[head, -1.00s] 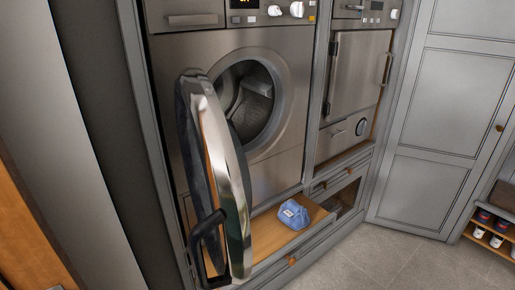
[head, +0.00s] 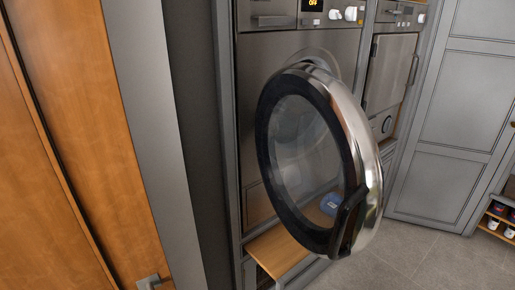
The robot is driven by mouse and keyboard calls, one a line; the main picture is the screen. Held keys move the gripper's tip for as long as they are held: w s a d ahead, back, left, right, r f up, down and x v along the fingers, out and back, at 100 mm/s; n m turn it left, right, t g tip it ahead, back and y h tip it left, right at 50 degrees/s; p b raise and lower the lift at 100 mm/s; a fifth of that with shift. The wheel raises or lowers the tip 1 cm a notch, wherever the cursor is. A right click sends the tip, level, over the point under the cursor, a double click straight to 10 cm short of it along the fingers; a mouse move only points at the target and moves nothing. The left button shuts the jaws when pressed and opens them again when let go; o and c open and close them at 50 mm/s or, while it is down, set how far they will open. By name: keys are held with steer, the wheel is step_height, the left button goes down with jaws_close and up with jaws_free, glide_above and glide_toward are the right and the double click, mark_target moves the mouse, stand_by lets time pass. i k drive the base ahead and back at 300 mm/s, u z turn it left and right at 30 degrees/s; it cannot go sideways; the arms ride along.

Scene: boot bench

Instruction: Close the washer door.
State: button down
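The washer door (head: 372,170) is a round door with a chrome rim, a dark inner ring and clear glass, and it stands wide open toward me in the head view. A black handle (head: 347,222) sits at its lower right edge. The washer (head: 258,105) is a steel front behind the door, and its drum opening is mostly hidden by the door. My gripper is not in view.
A wooden pull-out shelf (head: 268,252) below the washer carries a blue item (head: 330,203), partly covered by the door. A wooden panel (head: 60,150) with a metal handle (head: 150,283) is at left. Grey floor (head: 400,255) is clear at right.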

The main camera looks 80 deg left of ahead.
mark_target(343, 227)
steer(key=k, duration=1.7)
steer(key=u, duration=0.8)
